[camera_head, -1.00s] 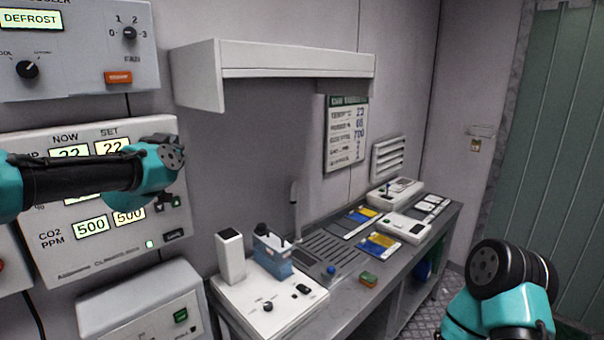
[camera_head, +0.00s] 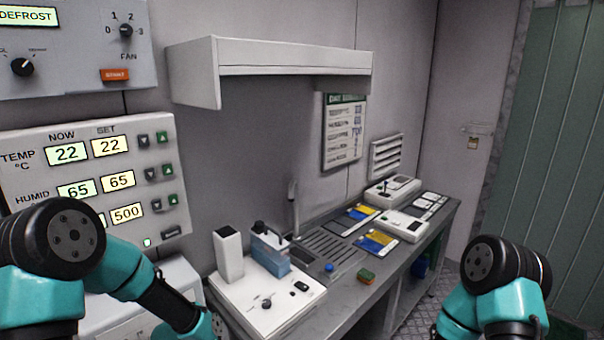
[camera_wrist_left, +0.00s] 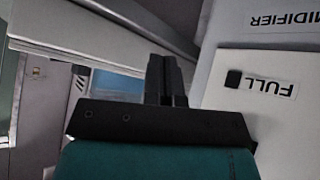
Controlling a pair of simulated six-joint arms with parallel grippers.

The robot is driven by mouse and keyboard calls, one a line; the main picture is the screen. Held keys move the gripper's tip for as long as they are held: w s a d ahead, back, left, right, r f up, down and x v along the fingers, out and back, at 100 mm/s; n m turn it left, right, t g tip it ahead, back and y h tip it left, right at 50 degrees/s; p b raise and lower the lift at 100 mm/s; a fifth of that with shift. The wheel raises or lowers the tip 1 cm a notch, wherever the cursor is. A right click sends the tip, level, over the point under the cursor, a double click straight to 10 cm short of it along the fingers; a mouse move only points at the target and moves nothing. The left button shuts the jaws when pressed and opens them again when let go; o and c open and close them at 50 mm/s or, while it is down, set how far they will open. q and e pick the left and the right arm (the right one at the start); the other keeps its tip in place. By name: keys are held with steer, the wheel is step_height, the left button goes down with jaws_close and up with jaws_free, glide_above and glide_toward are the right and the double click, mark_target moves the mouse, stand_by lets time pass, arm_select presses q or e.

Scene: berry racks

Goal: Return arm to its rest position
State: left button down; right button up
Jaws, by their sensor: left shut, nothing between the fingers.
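My left arm (camera_head: 150,285) comes in from the left in the head view and slopes down to the right, in front of the white box below the climate panel (camera_head: 90,180). Its gripper is out of sight in that view, below the lower edge. In the left wrist view my left gripper (camera_wrist_left: 167,82) has its two dark fingers together, with nothing between them. A humidifier (camera_wrist_left: 235,25) and its white face with a FULL label (camera_wrist_left: 265,85) show to the right of the fingers, lettering upside down. My right arm (camera_head: 495,290) shows only in part at the lower right; its gripper is hidden.
A wall shelf (camera_head: 290,60) hangs above. A control box (camera_head: 75,50) is at upper left.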

arm_select(q)
steer(key=s+d+f+n+g, duration=0.1)
steer(key=s+f+g, duration=0.2)
steer(key=s+f, duration=0.5)
steer(key=s+d+f+n+g+h, duration=0.1)
steer(key=s+f+g, duration=0.3)
steer(key=s+f, duration=0.4)
steer(key=s+d+n, duration=0.1)
steer(key=s, duration=0.5)
steer(key=shift+s+f, duration=0.2)
steer(key=shift+f, duration=0.15)
steer(key=c, duration=1.9)
jaws_free()
steer(key=shift+a, duration=0.1)
